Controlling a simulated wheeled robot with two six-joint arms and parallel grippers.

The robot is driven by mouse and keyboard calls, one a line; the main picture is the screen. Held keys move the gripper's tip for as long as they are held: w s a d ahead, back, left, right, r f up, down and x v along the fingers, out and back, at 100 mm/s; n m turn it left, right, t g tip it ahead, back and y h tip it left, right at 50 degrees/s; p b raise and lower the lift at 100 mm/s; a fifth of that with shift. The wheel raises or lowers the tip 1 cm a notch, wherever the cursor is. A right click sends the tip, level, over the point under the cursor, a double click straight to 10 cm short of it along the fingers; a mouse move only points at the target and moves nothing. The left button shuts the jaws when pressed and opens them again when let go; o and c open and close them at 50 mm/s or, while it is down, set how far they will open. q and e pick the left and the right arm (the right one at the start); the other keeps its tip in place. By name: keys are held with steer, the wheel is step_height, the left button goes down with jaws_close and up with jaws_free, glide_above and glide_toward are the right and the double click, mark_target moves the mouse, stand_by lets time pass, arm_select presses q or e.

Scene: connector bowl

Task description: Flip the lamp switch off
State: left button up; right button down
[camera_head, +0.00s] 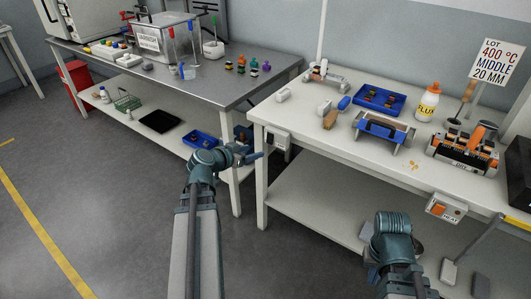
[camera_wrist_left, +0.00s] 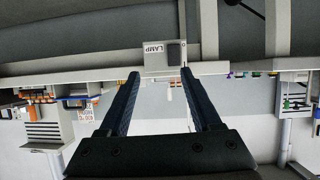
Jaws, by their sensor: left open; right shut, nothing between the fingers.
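The lamp switch is a small light-grey box (camera_head: 277,137) on the front edge of the white bench, near its left corner. In the left wrist view the box (camera_wrist_left: 157,60) appears upside down, with the word LAMP and a dark square rocker (camera_wrist_left: 174,54). I cannot tell which way the rocker is tipped. My left gripper (camera_head: 256,156) is open and empty, just in front of and left of the box. In the wrist view its fingertips (camera_wrist_left: 159,73) point towards the box with the box between their lines. My right gripper (camera_head: 383,218) is shut and empty, in front of the bench; its fingers are hard to make out.
A second box with an orange switch (camera_head: 447,207) hangs on the bench front, further right. The white bench (camera_head: 350,165) holds a blue tray (camera_head: 379,99), a flux bottle (camera_head: 428,102) and a soldering station (camera_head: 465,148). A grey bench (camera_head: 215,90) stands at left.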

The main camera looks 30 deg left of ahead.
mark_target(269, 141)
arm_select(q)
steer(key=w+f+b, duration=0.1)
steer(key=w, duration=0.2)
steer(key=w+a+f+b, duration=0.1)
steer(key=w+f+b, duration=0.1)
steer(key=w, duration=0.2)
steer(key=w+f+b, duration=0.1)
steer(key=w+b, duration=0.1)
steer(key=w, duration=0.1)
steer(key=shift+w+a+f, duration=0.25)
steer(key=shift+a+f, duration=0.05)
steer(key=shift+w+d+f+y, duration=0.1)
steer(key=shift+w+f+y, duration=0.05)
steer(key=shift+w, duration=0.3)
steer(key=shift+w+d+f+y, duration=0.1)
steer(key=shift+w+y, duration=0.05)
steer(key=shift+w, duration=0.25)
